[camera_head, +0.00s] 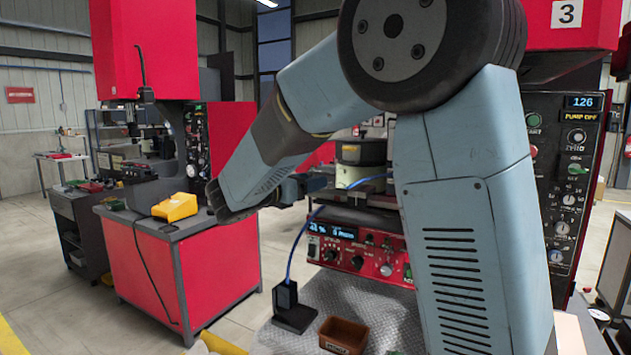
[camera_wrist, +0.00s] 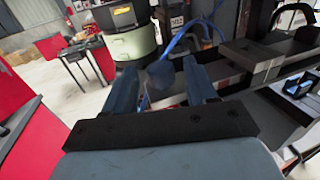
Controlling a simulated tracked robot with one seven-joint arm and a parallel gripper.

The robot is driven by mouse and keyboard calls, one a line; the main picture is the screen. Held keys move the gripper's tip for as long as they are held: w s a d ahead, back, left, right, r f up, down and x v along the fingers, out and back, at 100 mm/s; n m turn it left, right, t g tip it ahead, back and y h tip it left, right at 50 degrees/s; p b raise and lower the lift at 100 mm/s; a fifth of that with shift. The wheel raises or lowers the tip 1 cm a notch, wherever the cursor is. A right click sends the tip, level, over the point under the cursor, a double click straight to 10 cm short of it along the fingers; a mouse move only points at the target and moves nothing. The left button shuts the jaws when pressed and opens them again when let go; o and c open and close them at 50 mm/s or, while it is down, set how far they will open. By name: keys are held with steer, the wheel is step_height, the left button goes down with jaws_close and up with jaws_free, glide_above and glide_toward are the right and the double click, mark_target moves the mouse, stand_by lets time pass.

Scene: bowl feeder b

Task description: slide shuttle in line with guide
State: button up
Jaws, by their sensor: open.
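My gripper (camera_wrist: 160,80) is open, its two blue fingers apart on either side of a dark blue-grey rounded part (camera_wrist: 160,74). I cannot tell whether the fingers touch this part, or whether it is the shuttle. Long grey rails (camera_wrist: 262,62), perhaps the guide, run off to the right just beyond the fingers. In the head view my gripper (camera_head: 303,184) is small, at the feeder machine's deck, left of the green-cream bowl feeder base (camera_head: 360,172). My own arm hides much of the deck there, so the alignment of shuttle and guide cannot be seen.
A blue hose (camera_head: 298,240) rises from a black foot block to the deck. A red control panel (camera_head: 365,252) is below the deck, with a brown bin (camera_head: 343,335) on the metal mat. A red cabinet (camera_head: 190,265) stands left, with open floor around it.

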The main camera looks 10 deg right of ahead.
steer(key=shift+x, duration=1.25)
jaws_close()
